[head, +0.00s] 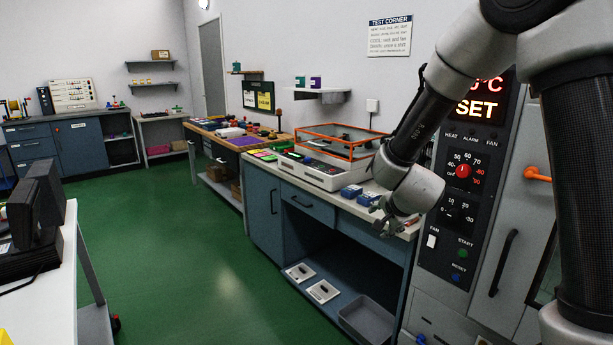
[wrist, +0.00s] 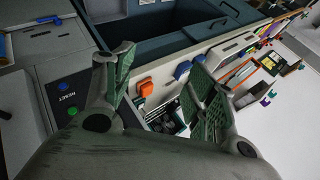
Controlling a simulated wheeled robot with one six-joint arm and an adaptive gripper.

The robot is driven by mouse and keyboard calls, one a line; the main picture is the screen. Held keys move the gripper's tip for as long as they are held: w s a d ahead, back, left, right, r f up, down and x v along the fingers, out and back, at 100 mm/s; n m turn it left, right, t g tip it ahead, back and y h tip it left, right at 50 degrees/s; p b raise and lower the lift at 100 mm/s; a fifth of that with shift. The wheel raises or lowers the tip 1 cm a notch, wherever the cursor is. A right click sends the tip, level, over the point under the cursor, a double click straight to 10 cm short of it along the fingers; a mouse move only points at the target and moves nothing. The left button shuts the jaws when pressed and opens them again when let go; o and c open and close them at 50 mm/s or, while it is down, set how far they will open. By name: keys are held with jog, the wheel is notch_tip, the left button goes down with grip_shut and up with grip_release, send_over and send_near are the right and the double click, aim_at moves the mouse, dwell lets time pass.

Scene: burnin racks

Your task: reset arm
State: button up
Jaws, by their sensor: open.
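My arm comes down from the upper right in the head view, bent at the elbow. My gripper (head: 388,222) hangs at the right end of the blue cabinet's worktop, just left of the oven's control panel (head: 462,190). In the wrist view my gripper (wrist: 160,75) shows two greenish fingers spread wide apart. Nothing is between the fingertips, so it is open and empty. The panel has a red knob (head: 463,171), a black knob, a white fan switch, a green start button and a blue reset button (head: 457,278).
Blue boxes (head: 352,191) sit on the worktop beside my gripper. A white tester with an orange-framed cover (head: 340,138) stands behind them. A grey bin (head: 366,318) is on the lower shelf. The green floor (head: 190,240) is clear; a white table stands at the left.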

jog(key=s+d+r+n+g+y, duration=0.1)
jog(key=s+r+n+g, duration=0.2)
jog(key=s+n, duration=0.45)
jog(key=s+d+r+n+g+y, duration=0.1)
jog(key=s+r+n+g, duration=0.2)
jog(key=s, duration=0.7)
jog(key=s+d+r+n+h, duration=0.1)
jog(key=s+d+r, duration=0.3)
jog(key=s+d, duration=0.2)
jog(key=s+d+r+n+t+h, duration=0.1)
jog(key=s+d+r+n, duration=0.1)
jog(key=s+d+r, duration=0.3)
jog(key=s+d, duration=0.1)
jog(key=s, duration=0.3)
